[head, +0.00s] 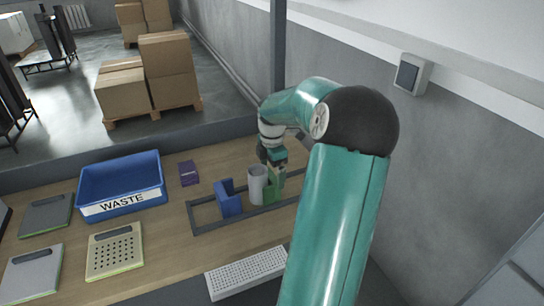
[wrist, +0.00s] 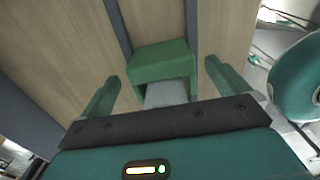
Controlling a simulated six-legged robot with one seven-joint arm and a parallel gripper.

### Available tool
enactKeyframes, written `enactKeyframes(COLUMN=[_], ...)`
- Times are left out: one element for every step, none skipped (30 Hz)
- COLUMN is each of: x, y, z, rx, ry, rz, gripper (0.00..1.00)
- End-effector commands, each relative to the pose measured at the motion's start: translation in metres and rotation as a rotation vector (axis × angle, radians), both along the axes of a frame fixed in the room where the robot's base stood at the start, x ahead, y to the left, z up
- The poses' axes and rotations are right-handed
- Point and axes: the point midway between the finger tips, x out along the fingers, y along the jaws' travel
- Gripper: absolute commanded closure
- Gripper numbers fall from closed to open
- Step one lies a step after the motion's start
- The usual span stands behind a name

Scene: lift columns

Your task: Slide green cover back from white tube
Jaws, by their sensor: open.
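The white tube (head: 258,184) stands upright in a dark rail frame on the bench. The green cover (head: 270,191) is at its right side, partly hidden by the tube and my arm. In the wrist view the green cover (wrist: 162,58) is a block between the two rails, with the grey-white tube (wrist: 166,94) showing just below it. My gripper (wrist: 162,71) is open, one finger on each side of the cover, with visible gaps. In the head view my gripper (head: 276,168) points down at the cover. A blue cover (head: 229,199) stands left of the tube, apart from it.
The dark frame (head: 207,229) runs along the bench. A blue WASTE bin (head: 122,184) and a small purple box (head: 189,173) stand left of it. A perforated white tray (head: 247,273) lies in front. Several flat panels lie at left. A grey wall is at right.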

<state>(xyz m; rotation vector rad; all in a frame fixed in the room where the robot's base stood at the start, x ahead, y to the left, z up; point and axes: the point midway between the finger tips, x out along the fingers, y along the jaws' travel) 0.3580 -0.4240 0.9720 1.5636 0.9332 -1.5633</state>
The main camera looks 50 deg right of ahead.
Motion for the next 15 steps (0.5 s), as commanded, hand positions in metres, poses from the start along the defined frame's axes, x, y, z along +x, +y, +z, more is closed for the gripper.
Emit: enactKeyframes(x=[0.000, 0.000, 0.000, 0.000, 0.000, 0.000, 0.000, 0.000, 0.000, 0.000, 0.000, 0.000, 0.000, 0.000, 0.000], y=[0.001, 0.001, 0.001, 0.001, 0.001, 0.000, 0.000, 0.000, 0.000, 0.000, 0.000, 0.000, 0.000, 0.000, 0.000], z=[-0.009, -0.013, -0.019, -0.022, -0.025, -0.028, -0.029, -0.031, -0.032, -0.033, -0.034, -0.034, -0.034, -0.034, -0.034], rx=[0.003, 0.004, 0.003, 0.003, 0.002, 0.001, 0.001, 0.001, 0.001, 0.001, 0.000, 0.000, 0.000, 0.000, 0.000], ry=[0.002, 0.000, 0.001, 0.002, 0.001, 0.000, 0.000, 0.000, 0.000, 0.000, 0.000, 0.000, 0.000, 0.000, 0.000], rz=[0.001, 0.000, 0.000, 0.000, 0.000, 0.000, 0.000, 0.000, 0.000, 0.000, 0.000, 0.000, 0.000, 0.000, 0.000], gripper=[0.00, 0.00, 0.00, 0.00, 0.00, 0.00, 0.00, 0.00, 0.00, 0.00, 0.00, 0.00, 0.00, 0.00, 0.00])
